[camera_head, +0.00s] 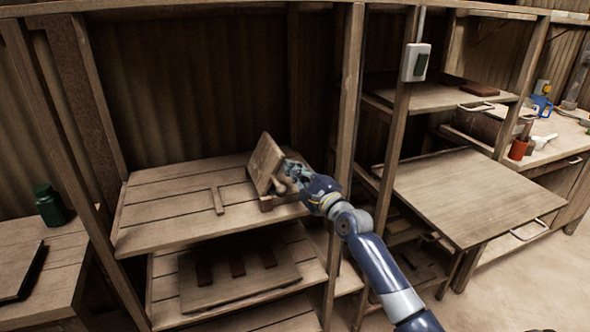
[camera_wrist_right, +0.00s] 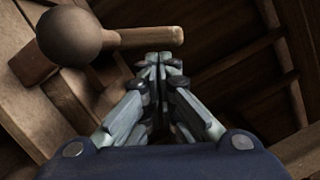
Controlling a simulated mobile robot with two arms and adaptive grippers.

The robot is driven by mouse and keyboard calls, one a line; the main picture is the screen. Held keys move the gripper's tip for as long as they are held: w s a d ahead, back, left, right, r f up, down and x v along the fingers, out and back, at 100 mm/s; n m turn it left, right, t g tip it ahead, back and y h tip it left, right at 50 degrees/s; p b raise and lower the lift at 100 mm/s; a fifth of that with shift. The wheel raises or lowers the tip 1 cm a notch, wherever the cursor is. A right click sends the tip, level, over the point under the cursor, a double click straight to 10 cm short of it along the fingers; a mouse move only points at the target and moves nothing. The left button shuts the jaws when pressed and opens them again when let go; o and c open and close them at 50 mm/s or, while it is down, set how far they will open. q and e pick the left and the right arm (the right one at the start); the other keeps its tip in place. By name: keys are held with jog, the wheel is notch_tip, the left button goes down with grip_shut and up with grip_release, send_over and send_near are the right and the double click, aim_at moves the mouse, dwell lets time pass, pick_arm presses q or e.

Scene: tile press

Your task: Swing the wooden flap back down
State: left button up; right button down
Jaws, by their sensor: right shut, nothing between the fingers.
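The wooden flap (camera_head: 264,162) of the tile press stands raised and tilted above its wooden base (camera_head: 284,199) on the slatted shelf. My right gripper (camera_head: 287,171) is at the right side of the flap, partly overlapping the press in the head view. In the right wrist view the fingers (camera_wrist_right: 158,60) are shut with nothing between them. A round wooden knob (camera_wrist_right: 75,36) with a short wooden bar (camera_wrist_right: 150,38) lies just beyond the fingertips. Whether the fingers touch the bar or flap I cannot tell. My left gripper is not in view.
A T-shaped wooden piece (camera_head: 217,199) lies on the shelf (camera_head: 160,215) left of the press. An upright post (camera_head: 348,100) stands close to the right of my gripper. A lower shelf holds a board (camera_head: 225,287) with dark strips. The left part of the shelf is clear.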

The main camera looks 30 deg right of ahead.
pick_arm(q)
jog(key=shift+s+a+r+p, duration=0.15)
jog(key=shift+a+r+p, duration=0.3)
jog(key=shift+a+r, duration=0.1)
pick_arm(e)
jog(key=shift+a+r+n, duration=0.25)
jog(key=shift+n, duration=0.05)
